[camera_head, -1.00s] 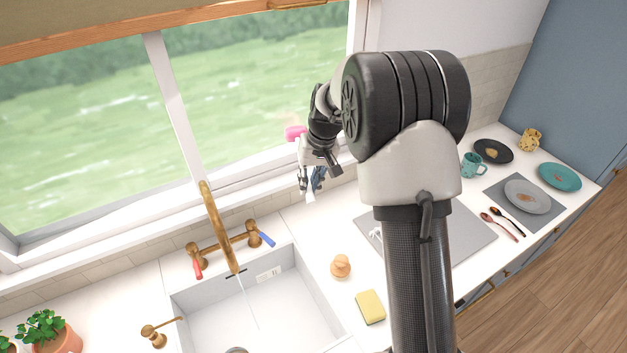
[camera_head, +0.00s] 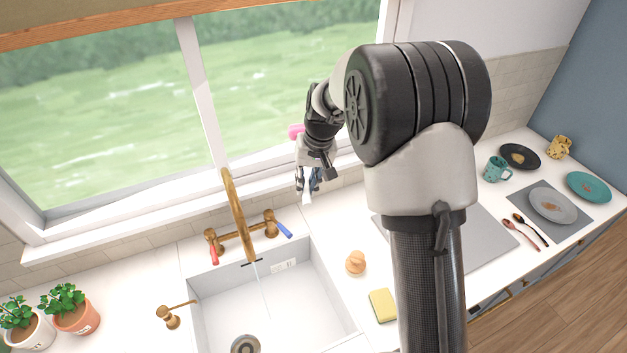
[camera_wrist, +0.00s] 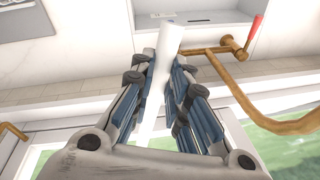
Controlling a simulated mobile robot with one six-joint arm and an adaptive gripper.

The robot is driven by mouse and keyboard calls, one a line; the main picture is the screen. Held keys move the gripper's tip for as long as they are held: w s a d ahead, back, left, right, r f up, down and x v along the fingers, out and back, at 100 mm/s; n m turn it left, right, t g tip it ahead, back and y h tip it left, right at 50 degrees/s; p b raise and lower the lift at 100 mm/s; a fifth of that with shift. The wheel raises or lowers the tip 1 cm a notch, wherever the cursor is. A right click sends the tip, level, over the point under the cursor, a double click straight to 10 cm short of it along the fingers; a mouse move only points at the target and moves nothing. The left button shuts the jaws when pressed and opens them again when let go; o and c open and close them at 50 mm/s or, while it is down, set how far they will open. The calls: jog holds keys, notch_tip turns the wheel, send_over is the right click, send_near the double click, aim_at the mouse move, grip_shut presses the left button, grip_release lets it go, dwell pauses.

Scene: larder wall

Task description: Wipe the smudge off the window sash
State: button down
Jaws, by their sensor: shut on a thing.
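My gripper (camera_head: 308,188) is shut on a pale, stick-like handle, which also shows between the blue-padded fingers in the wrist view (camera_wrist: 163,72). The handle's white end points down past the fingertips. A pink piece (camera_head: 296,131) shows beside my wrist in front of the glass; I cannot tell if it belongs to the held thing. The white window sash (camera_head: 203,95) stands behind the sink, with my gripper to the right of its upright bar, near the sill. I cannot make out a smudge; my arm hides part of the window.
A brass faucet (camera_head: 235,215) with running water rises over the white sink (camera_head: 330,300), left of my gripper. A wooden knob-like thing (camera_head: 356,262) and yellow sponge (camera_head: 383,306) lie on the counter. Potted plants (camera_head: 75,315) stand left; a teal mug (camera_head: 496,169) and plates stand right.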

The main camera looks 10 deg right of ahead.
jog(key=shift+a+r+p, duration=0.8)
jog(key=shift+a+r, duration=0.5)
jog(key=shift+a, duration=0.3)
jog(key=shift+w+d+p, duration=0.65)
jog(key=shift+w+d, duration=0.7)
jog(key=shift+d, duration=7.05)
jog(key=shift+s+a+r, duration=0.6)
jog(key=shift+s+a, duration=0.25)
jog(key=shift+a, duration=3.4)
jog(key=shift+s+a+r, duration=0.55)
jog(key=shift+s+a, duration=0.25)
jog(key=shift+a, duration=3.4)
jog(key=shift+w+d+r+p, duration=0.2)
jog(key=shift+d+r, duration=0.2)
jog(key=shift+d, duration=0.25)
jog(key=shift+w+d+r+p, duration=0.1)
jog(key=shift+d+r+p, duration=0.1)
jog(key=shift+d+r, duration=0.35)
jog(key=shift+w+d+r+p, duration=0.1)
jog(key=shift+d+r+p, duration=0.15)
jog(key=shift+d, duration=0.45)
